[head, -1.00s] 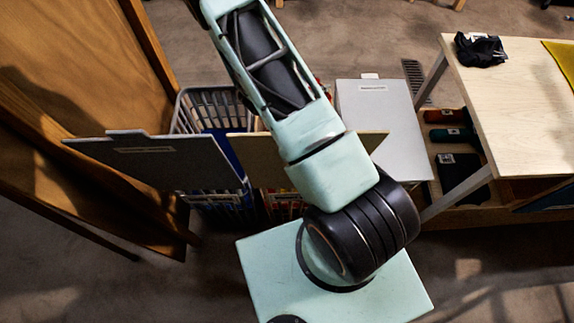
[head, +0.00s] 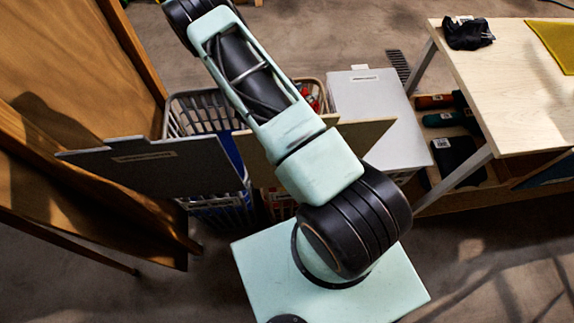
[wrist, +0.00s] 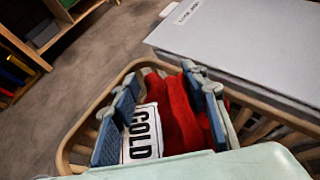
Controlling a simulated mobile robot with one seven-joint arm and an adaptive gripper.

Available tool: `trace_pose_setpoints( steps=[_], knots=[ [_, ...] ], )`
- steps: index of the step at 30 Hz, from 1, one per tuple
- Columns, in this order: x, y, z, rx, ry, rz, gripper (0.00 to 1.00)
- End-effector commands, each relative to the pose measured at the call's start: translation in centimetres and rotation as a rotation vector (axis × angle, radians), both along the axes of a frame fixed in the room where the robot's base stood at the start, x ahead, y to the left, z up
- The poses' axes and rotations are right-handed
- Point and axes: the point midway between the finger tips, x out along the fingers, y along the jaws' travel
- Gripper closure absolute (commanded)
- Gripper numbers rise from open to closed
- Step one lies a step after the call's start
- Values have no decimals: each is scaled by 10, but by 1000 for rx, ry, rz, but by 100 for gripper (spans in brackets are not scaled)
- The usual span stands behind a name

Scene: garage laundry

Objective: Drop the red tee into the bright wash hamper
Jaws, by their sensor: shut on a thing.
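In the wrist view my gripper (wrist: 166,92) is shut on bunched red cloth, the red tee (wrist: 180,122), between its blue finger pads. A white label (wrist: 142,134) in bold black letters, reading like "COLD" or "GOLD", shows beside the red cloth. The gripper is over a tan slatted hamper (wrist: 72,142); I cannot tell how far the cloth is inside. In the head view the tan hamper (head: 318,82) is partly behind my arm, with something red in it. My gripper is outside the head view. I cannot read which hamper is the bright one.
A grey hamper (head: 180,112) stands left of the tan one, with a dark grey panel (head: 150,165) in front. A pale lidded box (head: 375,100) stands to the right. Beyond it is a wooden table (head: 505,90) with a black cloth (head: 467,34). A wooden cabinet (head: 75,60) bounds the left.

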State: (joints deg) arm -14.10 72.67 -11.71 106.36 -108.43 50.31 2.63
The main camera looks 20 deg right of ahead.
Motion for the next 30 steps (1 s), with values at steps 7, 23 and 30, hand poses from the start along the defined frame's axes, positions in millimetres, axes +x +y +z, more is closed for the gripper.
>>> trace_pose_setpoints(
  steps=[7, 23, 30],
  knots=[
    [0, 0, -25, -1, 0, 0, 100],
    [0, 0, -24, -1, 0, 0, 39],
    [-1, 2, -24, 1, 0, 0, 39]
  ],
)
